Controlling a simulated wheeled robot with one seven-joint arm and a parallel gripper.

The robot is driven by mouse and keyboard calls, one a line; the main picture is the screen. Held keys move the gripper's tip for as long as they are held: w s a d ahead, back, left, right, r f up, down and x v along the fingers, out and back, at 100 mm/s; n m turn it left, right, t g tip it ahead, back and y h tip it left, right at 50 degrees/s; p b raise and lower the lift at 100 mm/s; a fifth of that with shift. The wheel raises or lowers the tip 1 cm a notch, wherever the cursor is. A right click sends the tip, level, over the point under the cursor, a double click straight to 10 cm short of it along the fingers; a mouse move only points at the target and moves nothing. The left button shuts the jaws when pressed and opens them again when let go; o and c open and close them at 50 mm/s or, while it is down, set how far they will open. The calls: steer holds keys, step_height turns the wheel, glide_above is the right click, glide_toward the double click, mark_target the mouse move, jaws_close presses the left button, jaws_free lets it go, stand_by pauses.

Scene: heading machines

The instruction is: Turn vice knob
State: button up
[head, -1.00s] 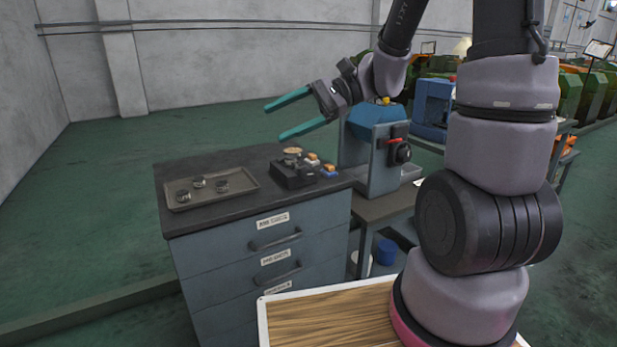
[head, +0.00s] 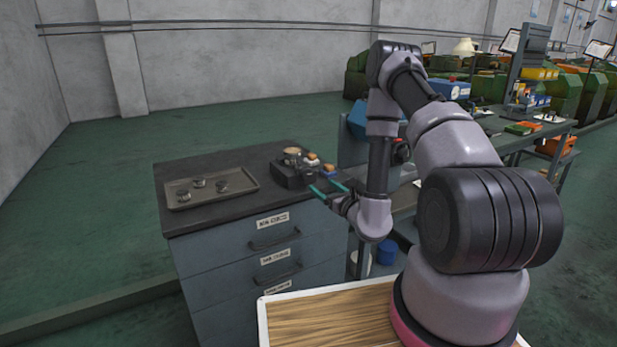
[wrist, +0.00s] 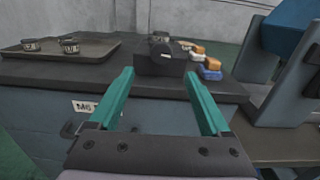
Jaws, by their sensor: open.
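A small dark vice (head: 289,172) stands on the dark top of the grey-blue drawer cabinet, near its right side. A tan round piece (head: 292,151) sits at its top. In the wrist view the vice (wrist: 160,63) lies straight ahead, between and beyond the fingertips. The knob cannot be told apart clearly from the dark body. My gripper (head: 321,187) has teal fingers and is at the cabinet's front right edge, close to the vice. In the wrist view my gripper (wrist: 159,74) is open and empty, its fingers on either side of the vice in the picture.
A tray (head: 240,189) with several small round metal parts is on the cabinet's left. A blue-grey machine (wrist: 285,90) stands right of the cabinet, partly hidden by my arm in the head view.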

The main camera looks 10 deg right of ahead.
mark_target(308, 175)
steer(key=x, duration=1)
steer(key=shift+w+f, duration=0.15)
steer(key=shift+w, duration=0.2)
jaws_close()
